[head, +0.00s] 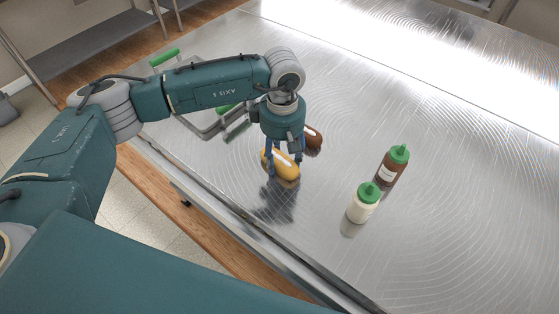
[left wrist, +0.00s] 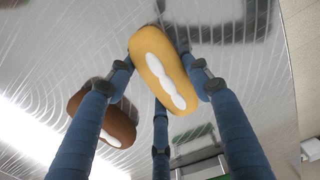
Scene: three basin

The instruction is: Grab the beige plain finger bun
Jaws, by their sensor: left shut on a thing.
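A yellow-beige finger bun (head: 287,172) with a white stripe along its top is at the metal table, below my left wrist. In the left wrist view the bun (left wrist: 172,84) lies lengthwise among the blue fingers. My left gripper (head: 283,162) points down and is shut on this bun, with fingers at both sides of it. I cannot tell whether the bun touches the table or is slightly raised. My right gripper is in neither view.
A brown bun (head: 313,138) with white icing lies just behind the held one. A brown bottle (head: 388,172) and a cream bottle (head: 360,208), both green-capped, stand to the right. Green-handled grey metal items (head: 164,57) lie behind my arm.

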